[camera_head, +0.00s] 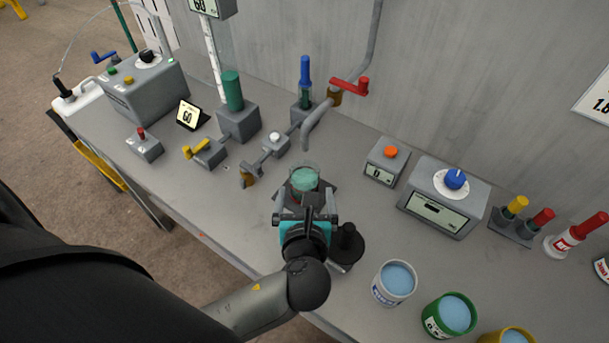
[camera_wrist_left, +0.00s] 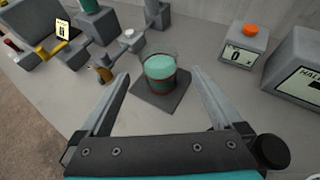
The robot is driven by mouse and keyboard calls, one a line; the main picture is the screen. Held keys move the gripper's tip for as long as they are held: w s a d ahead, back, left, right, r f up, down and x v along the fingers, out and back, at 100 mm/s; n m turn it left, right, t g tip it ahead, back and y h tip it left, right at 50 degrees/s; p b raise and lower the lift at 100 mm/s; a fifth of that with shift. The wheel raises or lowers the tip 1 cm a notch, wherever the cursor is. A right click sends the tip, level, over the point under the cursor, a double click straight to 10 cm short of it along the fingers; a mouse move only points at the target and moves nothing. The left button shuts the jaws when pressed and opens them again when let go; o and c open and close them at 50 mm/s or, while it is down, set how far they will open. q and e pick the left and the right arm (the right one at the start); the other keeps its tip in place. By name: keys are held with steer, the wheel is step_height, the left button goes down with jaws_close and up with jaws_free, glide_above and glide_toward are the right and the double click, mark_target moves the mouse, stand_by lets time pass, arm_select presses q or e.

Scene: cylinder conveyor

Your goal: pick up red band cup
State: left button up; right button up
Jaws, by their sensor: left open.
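A clear glass cup (camera_head: 303,181) with teal liquid stands upright on a dark square pad (camera_wrist_left: 166,102) near the middle of the table. In the left wrist view the cup (camera_wrist_left: 160,72) shows a reddish band low on its wall. My left gripper (camera_head: 305,205) is open, just on the near side of the cup. In the left wrist view its fingers (camera_wrist_left: 160,76) point towards the cup, one on each side, with gaps between them and the glass. In the head view the gripper hides the cup's lower part. My right gripper is not in view.
A dark knobbed object (camera_head: 347,245) is close to the gripper's right. A grey pipe with a red handle (camera_head: 349,86) hangs behind the cup. Grey valve blocks (camera_head: 238,121) stand left, a box with an orange button (camera_head: 386,162) right. White (camera_head: 378,291) and green (camera_head: 433,325) cups stand at front right.

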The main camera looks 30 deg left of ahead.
mark_target(304, 164)
arm_select(q)
steer(key=x, duration=0.3)
steer(key=shift+w+a+f+b, duration=0.15)
steer(key=shift+w+f+b, duration=0.05)
steer(key=shift+w+b, duration=0.1)
steer(key=x, duration=0.4)
steer(key=shift+a+f+b, duration=0.1)
steer(key=shift+b, duration=0.3)
steer(key=shift+w+a+f, duration=0.2)
steer(key=shift+w, duration=0.25)
steer(key=shift+w+a+f, duration=0.15)
steer(key=shift+w+f, duration=0.05)
steer(key=shift+w, duration=0.1)
steer(key=b+x, duration=0.1)
steer(key=x, duration=0.3)
steer(key=shift+a, duration=0.1)
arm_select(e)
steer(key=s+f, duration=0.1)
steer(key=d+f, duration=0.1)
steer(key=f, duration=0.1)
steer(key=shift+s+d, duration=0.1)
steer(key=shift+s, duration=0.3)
arm_select(q)
steer(key=c, duration=0.6)
jaws_close()
